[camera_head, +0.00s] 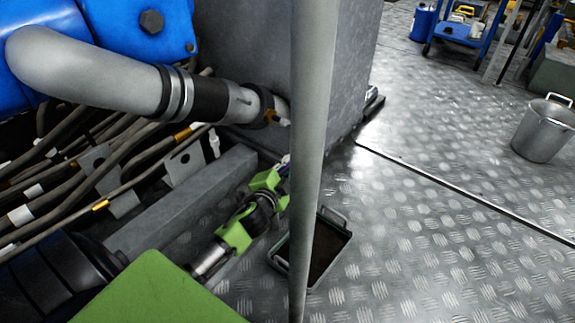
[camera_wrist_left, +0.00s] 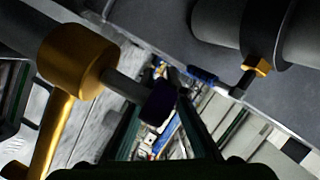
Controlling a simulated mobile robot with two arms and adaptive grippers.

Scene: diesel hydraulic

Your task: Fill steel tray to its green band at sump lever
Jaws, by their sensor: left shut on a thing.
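The steel tray (camera_head: 341,219) lies on the floor, partly behind a grey pole. Its inside looks dark brown, with a thin green line along the left wall; the level against it is unclear. My left gripper (camera_head: 286,160) is mostly hidden by the pole, below a grey pipe's end. In the left wrist view, my left gripper (camera_wrist_left: 160,115) is shut on the dark end piece (camera_wrist_left: 158,103) of a short grey rod. This rod joins a brass lever hub (camera_wrist_left: 75,60) whose arm runs down-left. A dark green-edged part at the left edge may be the tray. My right gripper is not in view.
The grey pole (camera_head: 312,120) stands upright before the tray. A large grey pipe (camera_head: 90,70), hoses and a grey beam (camera_head: 185,200) crowd the left. A metal bucket (camera_head: 543,130) and a blue cart (camera_head: 460,32) stand right. The floor between is open.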

